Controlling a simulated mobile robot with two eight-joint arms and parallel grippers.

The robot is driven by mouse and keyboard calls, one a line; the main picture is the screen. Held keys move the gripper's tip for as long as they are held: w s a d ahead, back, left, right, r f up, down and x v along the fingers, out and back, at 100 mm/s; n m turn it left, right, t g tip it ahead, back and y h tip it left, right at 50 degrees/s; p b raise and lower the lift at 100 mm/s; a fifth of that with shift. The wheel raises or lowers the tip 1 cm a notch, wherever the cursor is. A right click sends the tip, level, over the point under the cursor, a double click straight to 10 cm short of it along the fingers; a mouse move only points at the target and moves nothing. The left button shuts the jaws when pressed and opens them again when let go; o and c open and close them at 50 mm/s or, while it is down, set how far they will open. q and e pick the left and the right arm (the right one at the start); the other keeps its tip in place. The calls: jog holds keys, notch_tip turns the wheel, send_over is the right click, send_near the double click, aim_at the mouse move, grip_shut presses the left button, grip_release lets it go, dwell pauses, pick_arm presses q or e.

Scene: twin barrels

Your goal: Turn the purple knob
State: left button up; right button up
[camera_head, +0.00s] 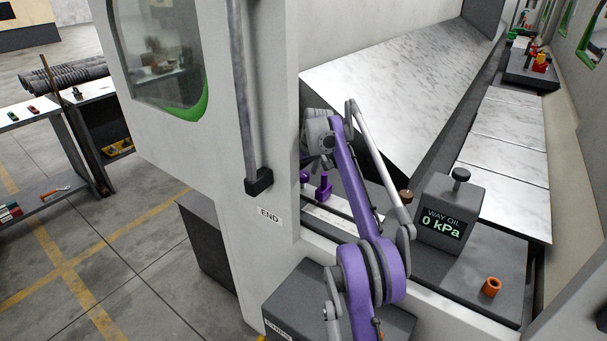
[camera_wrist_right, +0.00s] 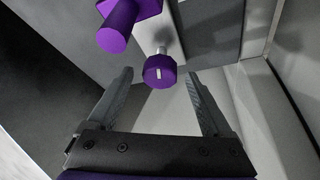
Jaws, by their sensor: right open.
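The purple knob (camera_wrist_right: 159,72) is a short round cap with a white mark on its face, on a pale metal stem, in the right wrist view. My right gripper (camera_wrist_right: 158,78) is open and empty. Its two grey fingers point toward the knob, which appears between the fingertips with gaps on both sides. A larger purple part with a rounded end (camera_wrist_right: 118,28) is just up and left of the knob. In the head view, purple parts (camera_head: 324,187) show beside my right wrist; I cannot tell which is the knob. The fingertips are hidden there. My left gripper is not in view.
A white machine wall with an upright grey bar (camera_head: 245,100) stands left of my right arm. A grey box with a black knob and a "WAY OIL 0 kPa" display (camera_head: 441,222) is to the right, near an orange ring-like part (camera_head: 491,287). Sloping metal plates (camera_head: 390,85) lie behind.

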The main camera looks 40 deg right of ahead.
jog(key=shift+w+f, duration=0.15)
jog(key=shift+f, duration=0.05)
grip_shut()
jog(key=shift+d+r+n+y+p, duration=0.1)
jog(key=shift+r+n+y+p, duration=0.15)
jog(key=shift+n+p, duration=0.4)
jog(key=n+y+p, duration=0.1)
jog(key=n+p, duration=0.1)
jog(key=n+y+p, duration=0.1)
jog(key=n+p, duration=0.1)
jog(key=n, duration=0.1)
jog(key=shift+w+d+n+p, duration=0.1)
jog(key=shift+d+n+p, duration=0.15)
jog(key=shift+p, duration=0.1)
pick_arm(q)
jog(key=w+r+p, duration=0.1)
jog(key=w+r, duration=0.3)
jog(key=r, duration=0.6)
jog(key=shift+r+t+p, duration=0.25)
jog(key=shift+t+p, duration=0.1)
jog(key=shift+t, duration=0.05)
pick_arm(e)
jog(key=shift+f+n+g+y, duration=0.15)
jog(key=shift+n+y, duration=0.2)
jog(key=shift+n, duration=0.3)
jog(key=shift+n+g+y, duration=0.15)
jog(key=shift+n+y, duration=0.15)
jog(key=shift+n, duration=0.35)
grip_release()
jog(key=shift+f, duration=0.1)
